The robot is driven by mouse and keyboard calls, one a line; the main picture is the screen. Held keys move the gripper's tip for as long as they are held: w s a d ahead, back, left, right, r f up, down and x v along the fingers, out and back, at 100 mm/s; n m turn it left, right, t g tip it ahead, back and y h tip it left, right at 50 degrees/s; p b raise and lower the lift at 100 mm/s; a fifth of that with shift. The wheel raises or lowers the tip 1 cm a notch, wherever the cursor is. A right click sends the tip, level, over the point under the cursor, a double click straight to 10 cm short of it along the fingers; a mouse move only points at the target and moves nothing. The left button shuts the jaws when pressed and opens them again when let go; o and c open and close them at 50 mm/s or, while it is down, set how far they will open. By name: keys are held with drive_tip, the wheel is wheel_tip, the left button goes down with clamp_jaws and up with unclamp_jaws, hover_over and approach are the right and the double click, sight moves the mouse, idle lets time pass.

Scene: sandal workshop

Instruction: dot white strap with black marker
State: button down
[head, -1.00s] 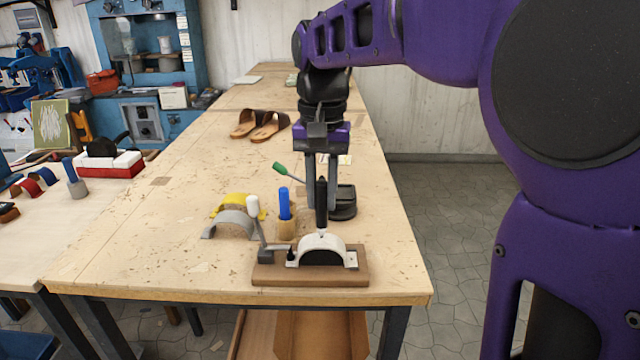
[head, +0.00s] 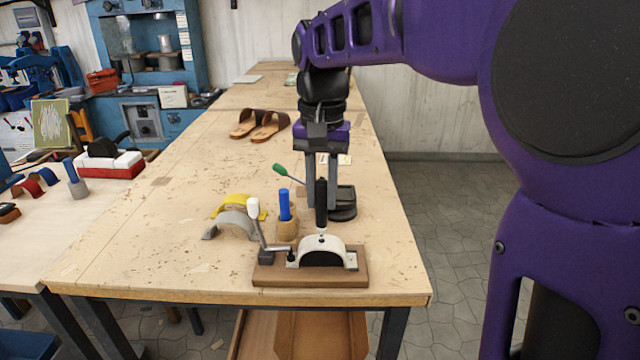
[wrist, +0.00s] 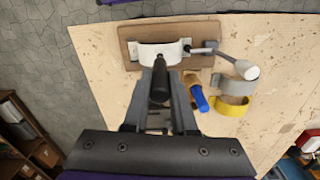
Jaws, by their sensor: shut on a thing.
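The white strap (head: 334,246) arches over a dark form on a wooden clamp base (head: 310,280) near the front of the bench. It also shows in the wrist view (wrist: 145,53). My gripper (head: 321,203) is shut on the black marker (head: 321,200), which stands upright with its tip down at the top of the strap. In the wrist view my gripper (wrist: 160,85) has the marker (wrist: 160,82) between its two fingers. A small dark spot shows on the strap by the tip; I cannot tell whether it is ink or the tip itself.
A white-knobbed lever (head: 254,212) stands at the clamp's left. Behind it are a blue-handled tool (head: 284,205) in a wooden holder, a grey strap (head: 232,222) and a yellow strap (head: 250,207). Brown sandals (head: 268,127) lie farther back. The bench's left part is clear.

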wheel_tip(320, 180, up, 6)
drive_tip(key=p, duration=0.5)
drive_tip(key=shift+f, duration=0.1)
